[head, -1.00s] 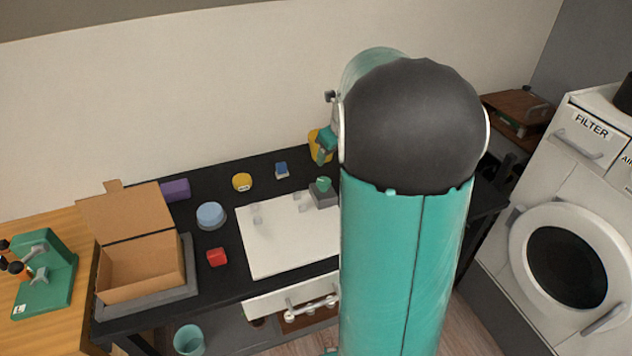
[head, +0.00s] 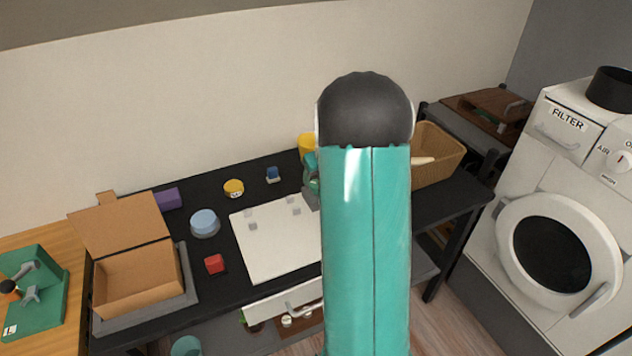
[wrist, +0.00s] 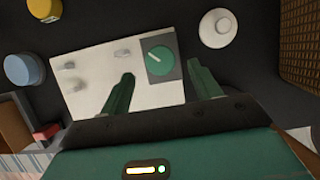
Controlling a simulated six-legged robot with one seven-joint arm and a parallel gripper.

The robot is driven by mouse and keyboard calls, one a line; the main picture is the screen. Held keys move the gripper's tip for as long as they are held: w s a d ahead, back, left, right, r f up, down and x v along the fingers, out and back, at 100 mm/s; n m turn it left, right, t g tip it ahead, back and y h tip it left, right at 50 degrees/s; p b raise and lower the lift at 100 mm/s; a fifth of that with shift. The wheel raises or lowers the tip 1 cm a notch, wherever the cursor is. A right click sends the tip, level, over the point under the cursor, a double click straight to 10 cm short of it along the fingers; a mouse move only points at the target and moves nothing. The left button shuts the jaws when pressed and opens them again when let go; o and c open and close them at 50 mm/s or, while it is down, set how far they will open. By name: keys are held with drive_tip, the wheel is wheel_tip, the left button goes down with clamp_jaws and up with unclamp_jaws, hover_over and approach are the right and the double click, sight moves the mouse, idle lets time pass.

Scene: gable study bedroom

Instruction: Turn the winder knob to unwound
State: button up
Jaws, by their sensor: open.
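The winder knob (wrist: 158,58) is a round green dial with a short pale mark, set on a grey block (wrist: 168,82) at the edge of the white panel (wrist: 90,75). In the wrist view the mark points toward the left. My gripper (wrist: 162,80) is open, its two green fingers spread on either side of the block's near end. The knob shows between and just beyond the fingertips. I see no clear contact. In the head view my arm hides most of the gripper and knob; the white panel (head: 265,250) shows left of my arm.
The black table holds a blue round tub (head: 205,222), yellow tub (head: 233,188), red block (head: 214,264) and open cardboard box (head: 135,285). A wicker basket (head: 440,150) stands right of my arm. A white round object (wrist: 218,28) lies beyond the right finger.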

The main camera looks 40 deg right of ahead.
sight(316, 183)
drive_tip(key=shift+x, duration=2.2)
drive_tip(key=c, duration=1)
drive_tip(key=shift+n, duration=0.3)
